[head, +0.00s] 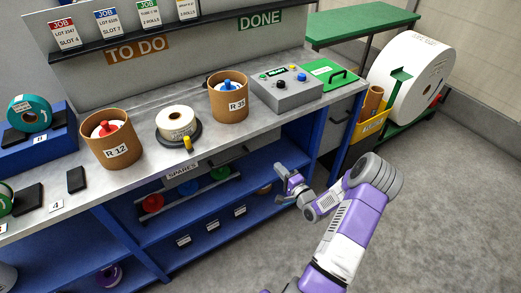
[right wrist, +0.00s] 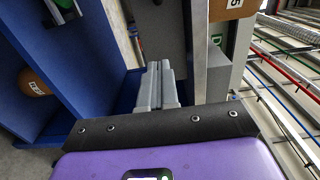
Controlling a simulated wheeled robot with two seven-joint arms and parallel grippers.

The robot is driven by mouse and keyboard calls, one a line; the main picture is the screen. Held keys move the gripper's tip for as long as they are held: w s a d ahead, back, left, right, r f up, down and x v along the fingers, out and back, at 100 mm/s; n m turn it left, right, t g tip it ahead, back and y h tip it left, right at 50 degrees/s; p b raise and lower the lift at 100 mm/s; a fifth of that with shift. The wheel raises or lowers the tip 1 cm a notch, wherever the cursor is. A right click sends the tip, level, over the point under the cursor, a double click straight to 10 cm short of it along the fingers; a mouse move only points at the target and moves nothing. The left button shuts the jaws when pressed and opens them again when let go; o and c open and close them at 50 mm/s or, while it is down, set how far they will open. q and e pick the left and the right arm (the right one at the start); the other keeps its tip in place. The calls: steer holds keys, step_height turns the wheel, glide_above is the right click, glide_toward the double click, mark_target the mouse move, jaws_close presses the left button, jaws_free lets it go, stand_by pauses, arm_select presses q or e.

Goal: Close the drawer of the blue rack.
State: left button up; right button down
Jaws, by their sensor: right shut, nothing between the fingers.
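The blue rack (head: 305,150) is the blue-framed shelving under the grey worktop. A grey drawer front (head: 245,147) with a dark handle shows just below the worktop edge. I cannot tell clearly how far it stands out. My right gripper (head: 281,178) is in front of the rack's right part, below the worktop edge, with its fingers toward the rack. In the right wrist view its fingers (right wrist: 160,84) are shut with nothing between them, beside a grey panel and blue rack boards. I cannot tell whether they touch. My left gripper is not in view.
Spools in cardboard tubs (head: 112,150) and a grey control box (head: 287,92) stand on the worktop (head: 215,135). A large white roll (head: 408,75) stands at right. The floor at lower right is clear.

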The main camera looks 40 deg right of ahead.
mark_target(257, 142)
arm_select(q)
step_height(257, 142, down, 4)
steer(key=b, duration=0.3)
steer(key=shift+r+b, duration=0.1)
steer(key=shift+b, duration=0.25)
arm_select(e)
steer(key=x, duration=1.3)
steer(key=shift+w, duration=0.4)
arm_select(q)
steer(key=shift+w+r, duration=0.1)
arm_select(e)
steer(key=shift+r, duration=0.1)
